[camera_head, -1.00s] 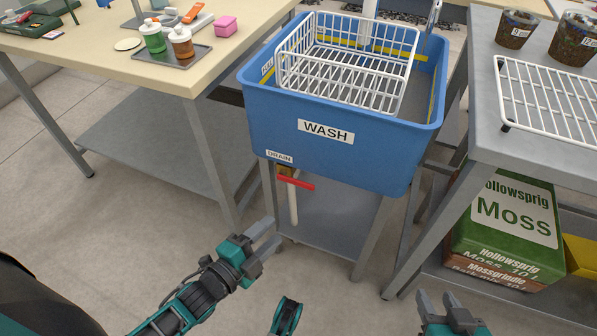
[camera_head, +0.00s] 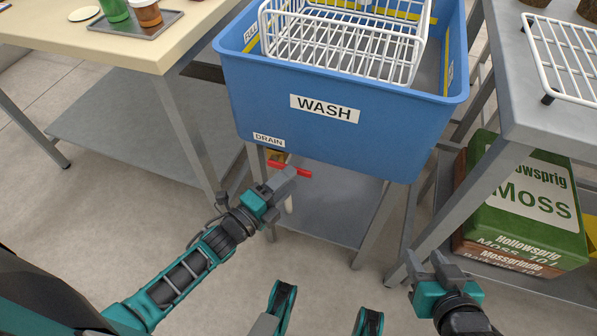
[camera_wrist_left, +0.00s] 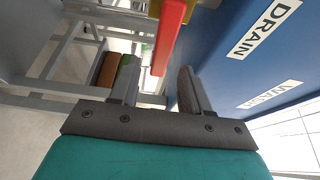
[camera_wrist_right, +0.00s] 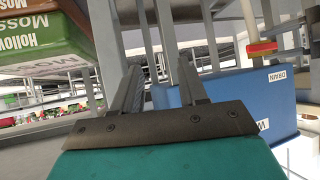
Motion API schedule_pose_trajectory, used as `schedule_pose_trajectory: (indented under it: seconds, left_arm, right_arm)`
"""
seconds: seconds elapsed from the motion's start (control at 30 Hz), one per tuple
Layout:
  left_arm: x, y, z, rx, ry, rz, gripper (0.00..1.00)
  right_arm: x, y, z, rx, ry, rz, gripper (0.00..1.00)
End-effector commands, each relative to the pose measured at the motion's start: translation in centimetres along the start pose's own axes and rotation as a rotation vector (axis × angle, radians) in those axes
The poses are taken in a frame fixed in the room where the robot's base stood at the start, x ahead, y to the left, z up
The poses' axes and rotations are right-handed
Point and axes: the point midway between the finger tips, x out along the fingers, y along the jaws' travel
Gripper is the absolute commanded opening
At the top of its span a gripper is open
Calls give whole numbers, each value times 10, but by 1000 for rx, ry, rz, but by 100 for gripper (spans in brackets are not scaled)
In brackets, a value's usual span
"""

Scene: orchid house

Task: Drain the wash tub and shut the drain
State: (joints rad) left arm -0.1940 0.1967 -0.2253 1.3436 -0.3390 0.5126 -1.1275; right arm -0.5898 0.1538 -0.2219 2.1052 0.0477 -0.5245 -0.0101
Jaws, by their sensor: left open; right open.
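The blue wash tub (camera_head: 330,90) stands between two tables, with a WASH label and a small DRAIN label on its front. Below the DRAIN label is the red drain handle (camera_head: 305,171), set crosswise on the valve. My left gripper (camera_head: 283,182) is open at the handle and partly hides it. In the left wrist view the red handle (camera_wrist_left: 172,35) lies just beyond and between the fingertips, apart from them as far as I can tell. My right gripper (camera_head: 437,268) is open and empty, low at the right. How much water the tub holds is unclear.
A white wire rack (camera_head: 345,45) sits in the tub. A cream table (camera_head: 130,40) stands left, a grey table (camera_head: 540,110) right. A green moss bag (camera_head: 520,205) lies on the right table's lower shelf. Open floor lies in front.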

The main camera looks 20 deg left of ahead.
Motion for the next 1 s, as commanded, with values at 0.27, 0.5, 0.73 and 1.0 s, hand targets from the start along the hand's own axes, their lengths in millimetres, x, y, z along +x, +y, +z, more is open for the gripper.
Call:
schedule_pose_trajectory:
  seconds: [0.27,0.5,0.73,1.0]
  left_arm:
    - [38,1,0,-2,0,0,47]
    - [45,0,0,-2,0,2,47]
    - [44,0,0,-2,0,1,39]
    - [44,0,0,-2,-1,1,13]
  right_arm:
    - [5,-4,-1,11,6,-7,43]
    - [5,-6,-6,15,17,-10,43]
    - [5,-6,-5,14,14,-10,43]
    - [5,-5,-3,9,10,-9,43]
